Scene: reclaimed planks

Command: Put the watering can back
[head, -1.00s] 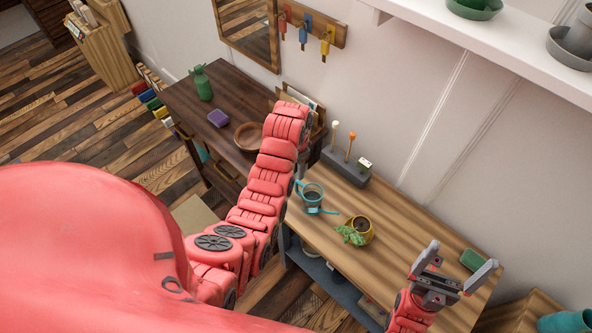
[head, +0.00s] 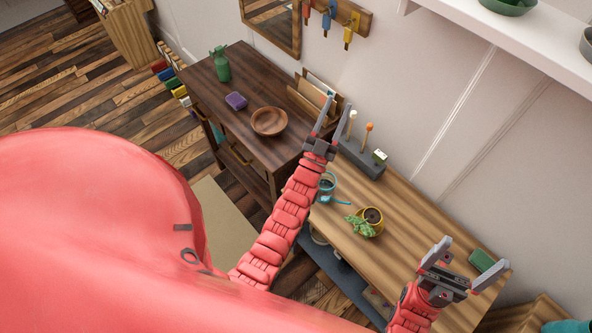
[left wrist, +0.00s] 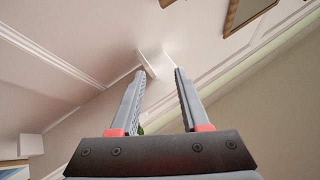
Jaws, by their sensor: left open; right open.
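The teal watering can (head: 327,184) stands on the light wooden bench (head: 410,235), near its left end, with its spout pointing right. My left forearm and gripper partly cover it in the head view. My left gripper (head: 334,106) is open and empty, raised above and behind the can with its fingers pointing up. My right gripper (head: 474,253) is open and empty over the bench's right end, apart from the can.
A yellow pot with a plant (head: 370,218) stands close to the can's right. A grey holder (head: 361,160) with upright tools is behind it. A green block (head: 482,261) lies near my right gripper. A dark desk (head: 250,115) holds a wooden bowl (head: 269,122). A white shelf (head: 480,35) overhangs the bench.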

